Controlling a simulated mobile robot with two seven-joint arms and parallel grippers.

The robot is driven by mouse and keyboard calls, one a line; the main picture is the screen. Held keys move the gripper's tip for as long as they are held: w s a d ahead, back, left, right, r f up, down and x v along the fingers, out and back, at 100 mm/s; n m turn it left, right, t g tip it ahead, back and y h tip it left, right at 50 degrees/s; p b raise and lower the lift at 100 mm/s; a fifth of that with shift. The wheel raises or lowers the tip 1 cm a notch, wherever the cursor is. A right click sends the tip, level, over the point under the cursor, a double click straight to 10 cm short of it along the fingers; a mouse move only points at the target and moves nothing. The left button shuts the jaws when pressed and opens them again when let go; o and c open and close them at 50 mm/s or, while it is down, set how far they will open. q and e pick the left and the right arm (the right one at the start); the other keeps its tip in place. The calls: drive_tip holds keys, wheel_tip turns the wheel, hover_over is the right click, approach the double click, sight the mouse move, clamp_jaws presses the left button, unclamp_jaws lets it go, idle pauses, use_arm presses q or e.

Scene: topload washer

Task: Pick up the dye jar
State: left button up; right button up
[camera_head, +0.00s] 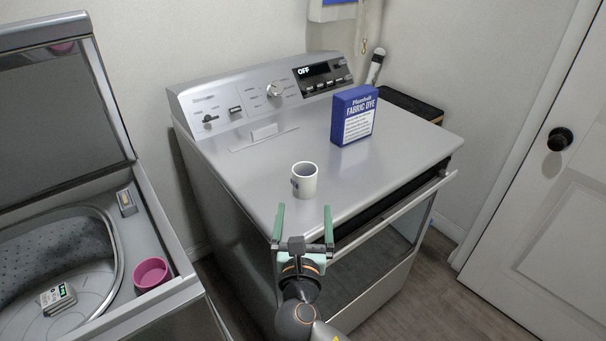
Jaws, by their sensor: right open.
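No other container carries a readable dye label. My right gripper (304,210) is open and empty, with its two green fingers pointing at the white container from the front. The fingers look apart from it; the exact gap is hard to tell. My left gripper is out of view.
The machine's front door (390,235) is tilted partly open below the top. At left stands an open top-load washer (165,235) with a pink cup (151,273) on its rim and a small white device (58,298) inside. A white door (545,200) is at right.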

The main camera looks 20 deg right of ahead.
sight(304, 184)
drive_tip(key=x, duration=1.2)
drive_tip(key=shift+w+a+r, duration=0.1)
drive_tip(key=shift+w, duration=0.05)
drive_tip(key=shift+c, duration=0.2)
drive_tip(key=c, duration=1.4)
